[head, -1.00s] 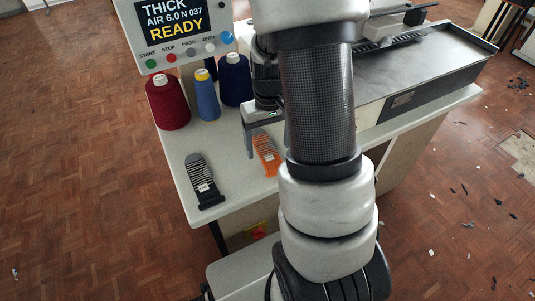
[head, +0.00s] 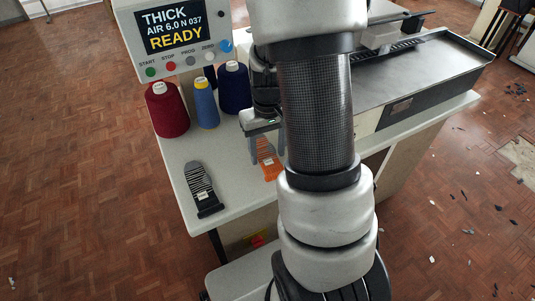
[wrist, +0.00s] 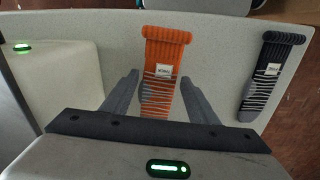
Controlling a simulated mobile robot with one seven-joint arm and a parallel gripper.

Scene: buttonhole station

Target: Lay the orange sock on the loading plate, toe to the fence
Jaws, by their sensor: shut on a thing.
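The orange sock (head: 269,170) lies on the pale table, partly hidden by my arm in the head view. A grey metal bed (head: 420,78) at the right may be the loading plate. I cannot make out the fence.
A black-and-grey striped sock (head: 203,190) lies left of the orange one. Red (head: 166,110), blue (head: 206,105) and navy (head: 234,90) thread cones stand behind. The control panel (head: 172,36) reads THICK and READY. The table front between the socks is bare.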

